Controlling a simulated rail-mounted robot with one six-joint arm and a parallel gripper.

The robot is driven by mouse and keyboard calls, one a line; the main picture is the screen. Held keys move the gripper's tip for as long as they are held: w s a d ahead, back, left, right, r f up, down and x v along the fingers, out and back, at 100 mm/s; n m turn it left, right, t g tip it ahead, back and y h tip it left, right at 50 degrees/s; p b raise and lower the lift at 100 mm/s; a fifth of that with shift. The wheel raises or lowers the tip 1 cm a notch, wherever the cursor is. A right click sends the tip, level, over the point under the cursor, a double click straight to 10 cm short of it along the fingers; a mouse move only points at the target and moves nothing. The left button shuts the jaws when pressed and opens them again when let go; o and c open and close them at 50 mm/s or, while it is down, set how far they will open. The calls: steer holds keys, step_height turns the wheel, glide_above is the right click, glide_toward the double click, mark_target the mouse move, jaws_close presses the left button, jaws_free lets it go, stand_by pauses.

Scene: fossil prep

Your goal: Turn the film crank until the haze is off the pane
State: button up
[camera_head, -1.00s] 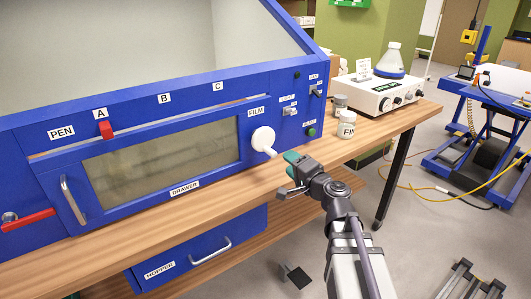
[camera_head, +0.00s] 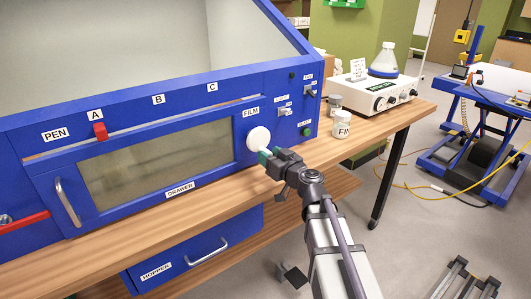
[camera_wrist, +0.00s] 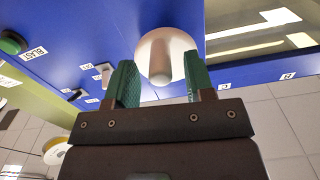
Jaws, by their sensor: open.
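The film crank is a white round knob (camera_head: 259,139) with a handle, on the blue cabinet front under the FILM label (camera_head: 251,112). In the wrist view the crank (camera_wrist: 163,56) fills the space just beyond and between my fingertips. My gripper (camera_head: 267,155) is open at the crank, its two green fingers (camera_wrist: 160,82) on either side of the handle. I cannot tell whether either finger touches it. The pane (camera_head: 160,170) left of the crank is a dull grey-beige; it looks dim, and only part of it shows in the wrist view (camera_wrist: 262,30).
The red slider (camera_head: 100,131) sits at A above the pane. Switches (camera_head: 284,111) and a green button (camera_head: 307,131) are right of the crank. A labelled jar (camera_head: 342,125) and a white stirrer (camera_head: 372,94) with a flask (camera_head: 385,60) stand on the wooden bench (camera_head: 330,150).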

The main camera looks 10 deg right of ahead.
mark_target(263, 143)
steer(key=x, duration=0.2)
steer(key=shift+w+a, duration=0.1)
steer(key=shift+w, duration=0.15)
jaws_close()
